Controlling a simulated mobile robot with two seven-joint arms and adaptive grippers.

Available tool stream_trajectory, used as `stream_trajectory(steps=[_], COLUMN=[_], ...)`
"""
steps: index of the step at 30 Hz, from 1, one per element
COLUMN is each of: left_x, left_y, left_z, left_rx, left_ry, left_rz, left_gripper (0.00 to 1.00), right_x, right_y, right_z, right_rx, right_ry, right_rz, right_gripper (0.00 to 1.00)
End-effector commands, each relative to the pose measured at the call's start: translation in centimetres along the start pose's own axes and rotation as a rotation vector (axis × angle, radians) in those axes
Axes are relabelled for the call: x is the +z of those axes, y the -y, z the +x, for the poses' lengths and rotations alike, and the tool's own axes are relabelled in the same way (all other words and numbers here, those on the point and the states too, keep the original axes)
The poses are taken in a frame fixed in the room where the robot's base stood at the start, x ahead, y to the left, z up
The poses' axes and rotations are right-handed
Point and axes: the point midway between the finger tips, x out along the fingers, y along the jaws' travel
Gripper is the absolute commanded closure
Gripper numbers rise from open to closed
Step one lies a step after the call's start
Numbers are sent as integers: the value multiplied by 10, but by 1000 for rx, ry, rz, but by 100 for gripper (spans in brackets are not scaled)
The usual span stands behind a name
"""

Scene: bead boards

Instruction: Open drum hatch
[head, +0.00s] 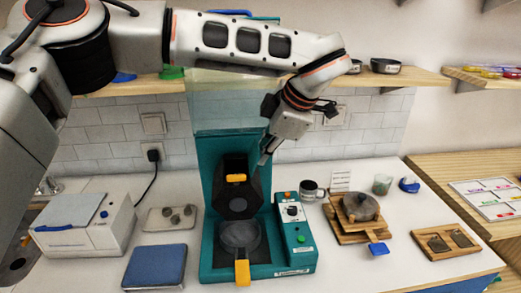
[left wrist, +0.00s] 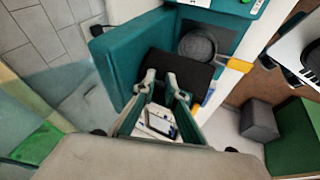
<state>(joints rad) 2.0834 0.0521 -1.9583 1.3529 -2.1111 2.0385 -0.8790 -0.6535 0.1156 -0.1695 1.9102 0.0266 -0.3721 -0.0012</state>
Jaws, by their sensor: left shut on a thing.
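A teal machine (head: 208,190) stands in the middle of the white counter. Its black hexagonal hatch (head: 254,200) stands upright against the back panel, with an orange catch (head: 236,178) at its top. Below and in front is a round grey pan (head: 240,236) with an orange handle (head: 242,272). My left gripper (head: 266,155) is at the hatch's upper right edge, shut on it. In the left wrist view, my left gripper (left wrist: 160,80) meets the dark hatch (left wrist: 178,68), and the round pan (left wrist: 197,46) shows beyond. The exact contact is hard to see. My right gripper is not in view.
A control box (head: 292,212) with a dial and green button adjoins the machine on the right. A mug (head: 310,190) and a wooden stand (head: 350,232) are further right. A blue box (head: 155,266) and a white case (head: 85,240) are left. Shelves (head: 420,76) hang above.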

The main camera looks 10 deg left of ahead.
Motion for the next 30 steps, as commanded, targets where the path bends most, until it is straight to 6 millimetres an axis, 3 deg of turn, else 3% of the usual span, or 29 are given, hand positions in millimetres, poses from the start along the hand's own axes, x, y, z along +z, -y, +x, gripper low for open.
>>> stream_trajectory(steps=[15,16,18,30], left_x=[1,1,1,1], left_y=[0,0,0,0], left_z=[1,1,1,-4], left_rx=[0,0,0,1], left_ry=[-19,-19,-19,-19], left_rz=[9,9,9,8], left_gripper=[100,86,72,72], right_x=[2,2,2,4], right_y=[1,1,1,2], right_z=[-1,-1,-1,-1], right_rx=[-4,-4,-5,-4], right_ry=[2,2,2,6], right_rz=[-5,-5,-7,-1], right_gripper=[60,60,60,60])
